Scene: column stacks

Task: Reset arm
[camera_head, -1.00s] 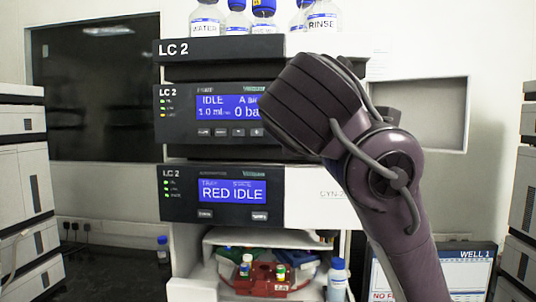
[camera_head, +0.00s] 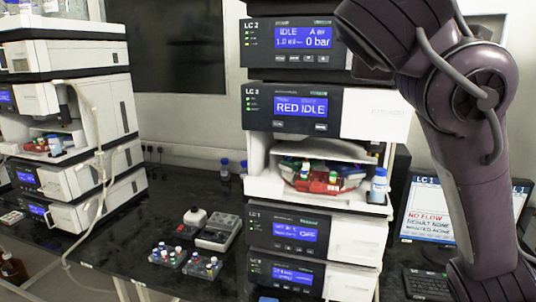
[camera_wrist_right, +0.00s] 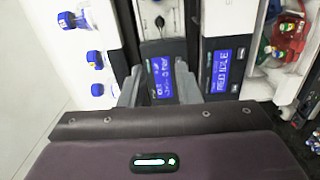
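My right arm (camera_head: 455,120) rises on the right side of the head view and bends toward the top edge, in front of the LC 2 stack (camera_head: 290,108). Its gripper does not show in the head view. In the right wrist view my right gripper (camera_wrist_right: 158,80) has two grey fingers apart with nothing between them. Beyond the fingers is a blue pump screen of the stack, and the RED IDLE screen (camera_wrist_right: 220,71) is to the right. I cannot tell how far the fingers are from the stack. My left arm and gripper are not in view.
Blue-capped bottles (camera_wrist_right: 83,60) stand at the left of the wrist view. A red vial tray (camera_head: 318,181) sits in the stack's open bay, with a bottle (camera_head: 377,186) beside it. Vial racks (camera_head: 203,265), a second stack (camera_head: 70,110) and a monitor (camera_head: 432,210) are around.

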